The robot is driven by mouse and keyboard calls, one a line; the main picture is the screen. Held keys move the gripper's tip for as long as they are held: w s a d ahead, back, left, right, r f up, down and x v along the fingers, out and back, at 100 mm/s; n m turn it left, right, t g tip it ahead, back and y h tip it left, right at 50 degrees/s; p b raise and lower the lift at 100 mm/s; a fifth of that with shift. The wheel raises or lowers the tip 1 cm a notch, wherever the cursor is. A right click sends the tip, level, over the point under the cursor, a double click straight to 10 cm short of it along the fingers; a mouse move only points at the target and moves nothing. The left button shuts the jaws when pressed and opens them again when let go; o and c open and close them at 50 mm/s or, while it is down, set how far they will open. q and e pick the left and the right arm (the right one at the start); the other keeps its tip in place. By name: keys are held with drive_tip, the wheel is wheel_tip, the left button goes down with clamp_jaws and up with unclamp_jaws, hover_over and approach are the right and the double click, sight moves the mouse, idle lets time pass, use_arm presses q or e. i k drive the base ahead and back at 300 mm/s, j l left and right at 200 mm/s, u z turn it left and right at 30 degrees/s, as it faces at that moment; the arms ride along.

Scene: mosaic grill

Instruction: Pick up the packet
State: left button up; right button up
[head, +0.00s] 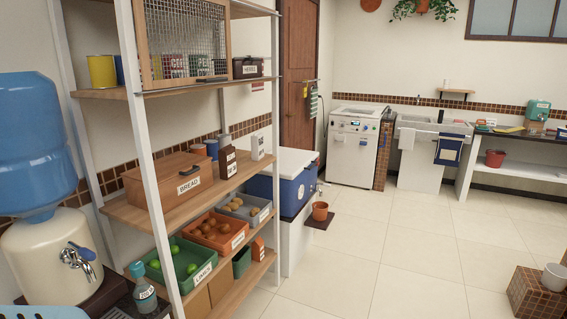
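A small orange-red packet-like carton (258,249) stands at the right end of the lower shelf, beside a dark green bin (242,262). It is small in view, and I cannot read its label or tell for certain that it is the packet. A dark brown labelled container (227,163) and a white one (257,148) stand on the middle shelf.
The shelving unit's white post (150,150) stands close on the left, by a blue water dispenser (35,140). Crates of limes (180,262) and other produce fill the lower shelf. A blue cooler (297,190) and a terracotta pot (320,211) are beyond.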

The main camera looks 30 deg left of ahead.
sight(227, 155)
drive_tip(key=i+l+u, duration=0.2)
drive_tip(key=i, duration=0.45)
drive_tip(key=i+l+u, duration=0.15)
drive_tip(key=i, duration=0.55)
drive_tip(key=i+l+u, duration=0.15)
drive_tip(key=i+u, duration=0.3)
drive_tip(key=i+l+u, duration=0.85)
drive_tip(key=i+l, duration=0.05)
drive_tip(key=l, duration=0.1)
